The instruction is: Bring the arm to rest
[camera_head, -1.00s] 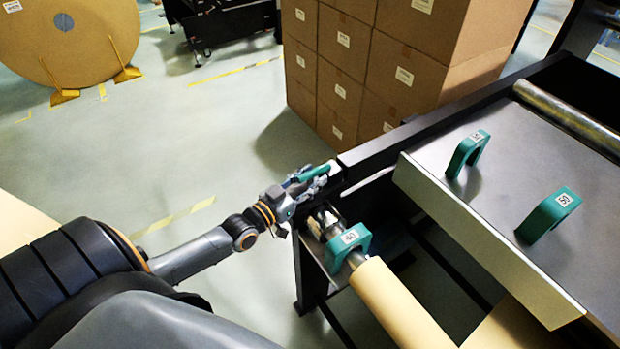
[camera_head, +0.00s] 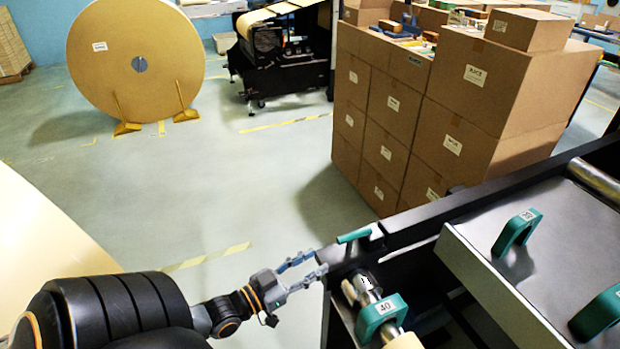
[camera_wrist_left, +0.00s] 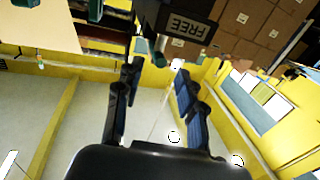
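My left gripper (camera_head: 320,263) is open and empty, just left of the black machine frame's end. Its two spread fingers also show in the left wrist view (camera_wrist_left: 158,68), with nothing between them. A green-gripped lever (camera_head: 354,236) sits on top of the frame end, just beyond the fingertips and apart from them. A black part marked FREE (camera_wrist_left: 190,28) shows past the fingers in the wrist view. My left arm reaches in from the lower left. My right gripper is not in view.
A green collar marked 40 (camera_head: 381,312) sits on the metal shaft beside the frame. Green handles (camera_head: 517,232) stand on the grey plate at right. Stacked cartons (camera_head: 405,125) stand behind the frame. A large kraft roll (camera_head: 135,95) stands at the back left. The floor (camera_head: 240,190) between is clear.

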